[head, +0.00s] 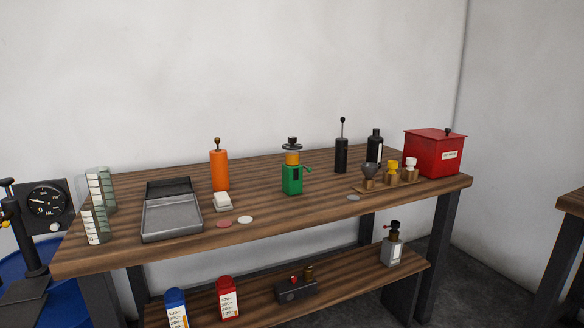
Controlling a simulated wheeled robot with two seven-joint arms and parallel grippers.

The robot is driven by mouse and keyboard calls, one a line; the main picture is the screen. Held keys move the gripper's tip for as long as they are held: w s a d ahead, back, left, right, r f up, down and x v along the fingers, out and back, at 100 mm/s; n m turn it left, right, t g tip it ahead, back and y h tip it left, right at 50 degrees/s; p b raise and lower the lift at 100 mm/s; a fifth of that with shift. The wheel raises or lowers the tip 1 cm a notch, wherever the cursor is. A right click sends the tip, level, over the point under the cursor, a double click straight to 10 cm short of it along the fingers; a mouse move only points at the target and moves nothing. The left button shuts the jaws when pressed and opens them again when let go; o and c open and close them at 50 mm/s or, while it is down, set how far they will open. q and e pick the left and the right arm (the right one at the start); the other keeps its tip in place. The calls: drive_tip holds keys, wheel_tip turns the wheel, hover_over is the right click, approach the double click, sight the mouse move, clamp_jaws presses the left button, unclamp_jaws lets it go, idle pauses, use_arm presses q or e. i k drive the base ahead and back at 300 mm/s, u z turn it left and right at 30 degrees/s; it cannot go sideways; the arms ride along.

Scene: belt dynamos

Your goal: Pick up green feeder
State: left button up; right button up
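A green feeder (292,179) stands upright near the middle of the wooden table (270,217). It has a green box-shaped body, an amber band above it, a dark cap on top and a small green arm on its right side. Nothing hides it from view. Neither of my grippers shows in the head view.
An orange cylinder (219,171) and a white block (222,202) are left of the feeder. A grey tray (171,230) lies farther left. A black cylinder (341,155), a small wooden stand (407,184) and a red box (434,153) are right. Table around the feeder is mostly clear.

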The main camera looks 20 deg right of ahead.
sight(292, 170)
drive_tip(key=z, duration=1.5)
drive_tip(key=i, duration=2.05)
drive_tip(key=u, duration=1.3)
